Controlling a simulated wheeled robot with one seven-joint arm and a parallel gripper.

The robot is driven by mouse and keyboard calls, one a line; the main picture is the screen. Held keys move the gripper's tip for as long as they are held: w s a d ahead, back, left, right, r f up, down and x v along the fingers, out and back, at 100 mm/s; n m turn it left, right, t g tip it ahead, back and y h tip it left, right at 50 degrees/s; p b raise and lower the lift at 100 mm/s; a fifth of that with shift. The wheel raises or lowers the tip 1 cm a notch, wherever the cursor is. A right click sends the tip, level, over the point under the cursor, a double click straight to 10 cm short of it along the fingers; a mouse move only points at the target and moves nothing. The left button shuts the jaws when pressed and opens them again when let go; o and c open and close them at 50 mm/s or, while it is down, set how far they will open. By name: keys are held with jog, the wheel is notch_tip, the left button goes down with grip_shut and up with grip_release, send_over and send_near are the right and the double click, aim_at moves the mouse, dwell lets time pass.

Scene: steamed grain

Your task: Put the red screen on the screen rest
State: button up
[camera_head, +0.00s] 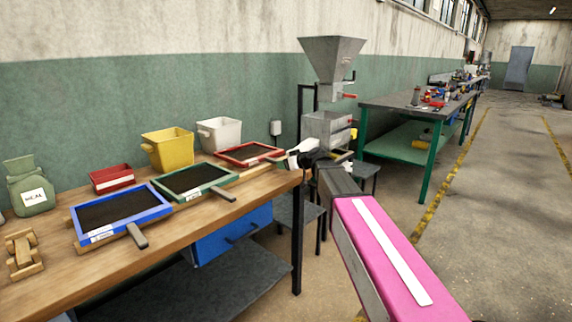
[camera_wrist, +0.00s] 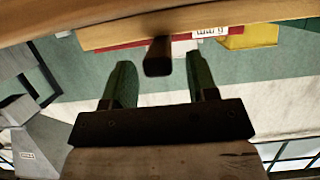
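The red screen (camera_head: 250,153), a dark mesh in a red frame, lies at the far right end of the wooden bench, beside the green screen. My gripper (camera_head: 291,157) is at the bench's right end, close to the red screen's handle side. In the wrist view, my gripper (camera_wrist: 163,82) is open, with one finger on either side of a dark handle (camera_wrist: 157,58); contact cannot be told. The red screen's edge (camera_wrist: 125,44) shows behind the handle. Wooden strips (camera_head: 238,180) show under the screens; which piece is the screen rest I cannot tell.
A green screen (camera_head: 192,181) and a blue screen (camera_head: 120,211) lie left on the bench. A yellow bin (camera_head: 168,150), white bin (camera_head: 219,135), small red box (camera_head: 111,179) and meal sack (camera_head: 31,188) stand behind. A hopper machine (camera_head: 331,62) stands beyond my gripper.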

jog(key=shift+s, duration=0.1)
jog(key=v, duration=1.2)
jog(key=s+d+f+m+g+h, duration=0.1)
jog(key=s+d+f+m+h, duration=0.15)
jog(key=f, duration=0.35)
jog(key=s+d+f+m+g+h, duration=0.1)
jog(key=s+d+f+g, duration=0.1)
jog(key=s+f, duration=0.35)
jog(key=s+d+f+m+g+h, duration=0.1)
jog(key=s+d+f, duration=0.1)
jog(key=f, duration=0.6)
jog(key=s+d+f+m+g+h, duration=0.4)
jog(key=s+d+f+m+h, duration=0.2)
jog(key=s+d+f, duration=0.4)
jog(key=s+f, duration=0.3)
jog(key=s, duration=0.1)
jog(key=shift+s, duration=0.35)
